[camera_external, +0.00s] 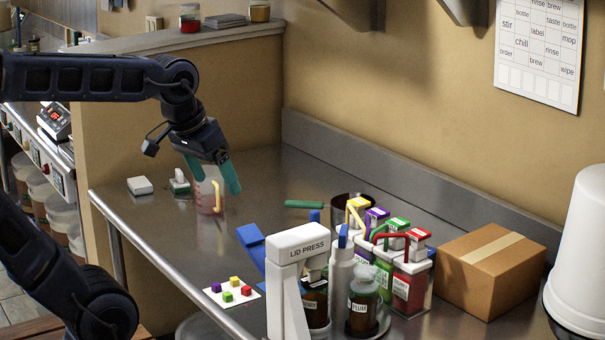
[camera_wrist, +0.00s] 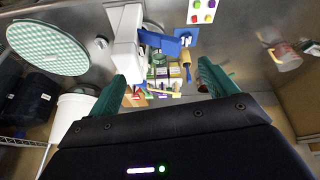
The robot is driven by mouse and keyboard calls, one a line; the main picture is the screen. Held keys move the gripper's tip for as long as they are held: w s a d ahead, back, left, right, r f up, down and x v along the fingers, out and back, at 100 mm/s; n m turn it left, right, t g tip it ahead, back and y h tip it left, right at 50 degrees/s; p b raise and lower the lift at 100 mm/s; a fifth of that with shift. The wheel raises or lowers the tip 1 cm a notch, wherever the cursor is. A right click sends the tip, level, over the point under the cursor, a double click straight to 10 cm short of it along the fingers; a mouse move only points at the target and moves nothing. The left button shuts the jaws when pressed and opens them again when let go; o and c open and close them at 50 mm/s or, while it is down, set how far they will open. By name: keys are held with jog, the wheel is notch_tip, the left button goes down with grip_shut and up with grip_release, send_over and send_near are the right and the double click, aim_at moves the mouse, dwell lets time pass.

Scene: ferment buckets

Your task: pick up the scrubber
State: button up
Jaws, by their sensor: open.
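A small white-and-green block (camera_external: 180,183), which looks like the scrubber, sits on the steel counter at the left in the external view. I cannot make it out surely in the wrist view. My gripper (camera_external: 217,186) is open with green fingers, above the counter and to the right of the block. The fingers also show in the wrist view (camera_wrist: 160,72), with nothing held between them. A clear pitcher (camera_external: 207,198) with a yellow handle stands behind or below the fingers, partly hidden. It also shows at the right of the wrist view (camera_wrist: 286,57).
A white block (camera_external: 140,186) lies left of the scrubber. A lid press (camera_external: 303,245), bottles, several labelled containers (camera_external: 410,285) and a cardboard box (camera_external: 490,270) crowd the right. A white bucket (camera_external: 583,250) stands far right. The counter behind the pitcher is clear.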

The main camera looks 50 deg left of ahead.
jog(key=w+a+r+n, duration=0.2)
jog(key=w+a+n, duration=0.35)
jog(key=w, duration=0.35)
jog(key=w+a+r+n, duration=0.3)
jog(key=w+a+n, duration=0.1)
jog(key=w+a, duration=0.4)
jog(key=w+a+f+n, duration=0.2)
jog(key=w+a+n, duration=0.3)
jog(key=a, duration=0.4)
jog(key=w+a+f+n, duration=0.2)
jog(key=w+a+n, duration=0.1)
jog(key=w+a, duration=0.55)
jog(key=n+h, duration=0.1)
jog(key=n, duration=1.3)
send_near(177, 172)
notch_tip(177, 172, down, 2)
jog(key=shift+w+a+x, duration=0.1)
jog(key=shift+w+x, duration=0.05)
jog(key=shift+x, duration=1.6)
jog(key=shift+w+a+x, duration=0.1)
jog(key=shift+x, duration=1.7)
jog(key=shift+w+a+x, duration=0.1)
jog(key=shift+w+x, duration=0.05)
jog(key=shift+x, duration=1.6)
jog(key=shift+r, duration=0.2)
jog(key=c, duration=1.1)
